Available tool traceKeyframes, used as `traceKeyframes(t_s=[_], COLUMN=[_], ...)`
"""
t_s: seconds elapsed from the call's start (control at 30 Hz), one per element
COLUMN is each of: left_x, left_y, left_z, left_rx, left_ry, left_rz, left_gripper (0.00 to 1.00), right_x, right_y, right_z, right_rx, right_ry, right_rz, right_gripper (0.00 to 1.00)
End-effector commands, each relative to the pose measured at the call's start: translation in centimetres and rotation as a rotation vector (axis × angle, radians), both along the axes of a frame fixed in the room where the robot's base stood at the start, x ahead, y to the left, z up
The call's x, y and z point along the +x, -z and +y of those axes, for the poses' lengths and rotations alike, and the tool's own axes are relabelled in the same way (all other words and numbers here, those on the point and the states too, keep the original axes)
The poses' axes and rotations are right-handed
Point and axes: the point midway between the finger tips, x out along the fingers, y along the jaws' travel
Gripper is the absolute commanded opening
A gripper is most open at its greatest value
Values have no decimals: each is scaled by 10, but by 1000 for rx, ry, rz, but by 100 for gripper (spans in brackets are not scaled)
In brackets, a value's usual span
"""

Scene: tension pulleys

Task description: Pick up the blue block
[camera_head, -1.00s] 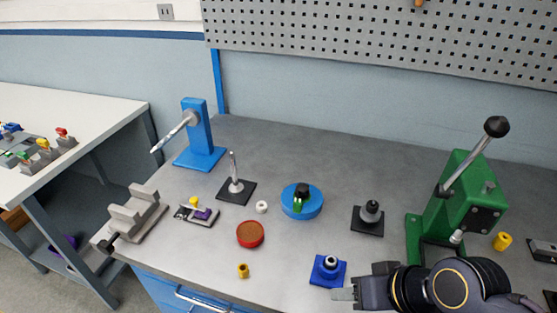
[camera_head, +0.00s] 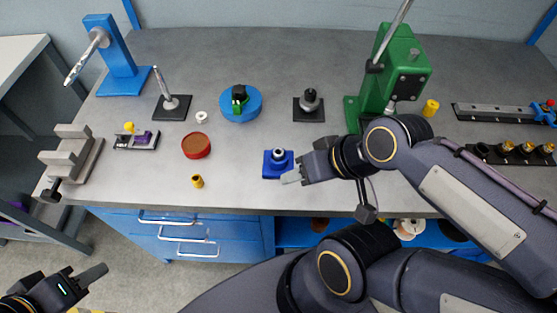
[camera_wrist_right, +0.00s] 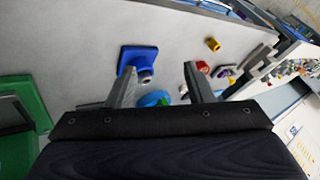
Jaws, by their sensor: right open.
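The blue block (camera_head: 270,171) is a small square blue base with a round grey and white fitting on top. It sits on the grey workbench near its front edge. My right gripper (camera_head: 292,178) is just right of the block in the head view. Its two fingers (camera_wrist_right: 160,82) are spread apart with nothing held between them. My left gripper (camera_head: 75,284) is at the bottom left, in front of the bench and far from the block; its finger opening is unclear.
A red round dish (camera_head: 196,146), a yellow cylinder (camera_head: 197,181) and a blue round fixture (camera_head: 241,104) stand to the left. A black-based post (camera_head: 309,104) and a green press (camera_head: 400,65) stand behind.

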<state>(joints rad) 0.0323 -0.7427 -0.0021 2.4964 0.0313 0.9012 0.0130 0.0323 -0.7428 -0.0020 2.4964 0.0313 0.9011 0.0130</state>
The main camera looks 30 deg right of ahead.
Motion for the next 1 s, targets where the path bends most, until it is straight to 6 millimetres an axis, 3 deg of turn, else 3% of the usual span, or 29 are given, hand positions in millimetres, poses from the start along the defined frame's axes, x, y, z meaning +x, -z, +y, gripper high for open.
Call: traceKeyframes(t_s=[0.13, 0.27, 0.33, 0.47, 0.73, 0.9, 1.0], left_x=[0, 0, 0, 0, 0, 0, 0], left_y=[0, -1, -4, -10, -20, -23, -22], left_z=[0, 0, 0, 0, 0, 0, 0], left_rx=[0, 0, 0, 0, 0, 0, 0], left_ry=[0, 0, 0, 0, 0, 0, 0], left_rz=[0, 0, 0, 0, 0, 0, 0], left_gripper=[36, 36, 36, 36, 36, 36, 36], right_x=[0, 3, 8, 30, 91, 111, 115], right_y=[0, -2, -4, -7, 3, 11, 17], right_z=[0, -1, -3, -8, -12, -10, -10], right_rx=[0, -28, -90, -286, -626, -692, -702], right_ry=[0, -49, -157, -540, -1496, -1824, -1887], right_rz=[0, 2, 7, 11, 10, 8, 8], right_gripper=[47, 64, 68, 68, 68, 68, 68])
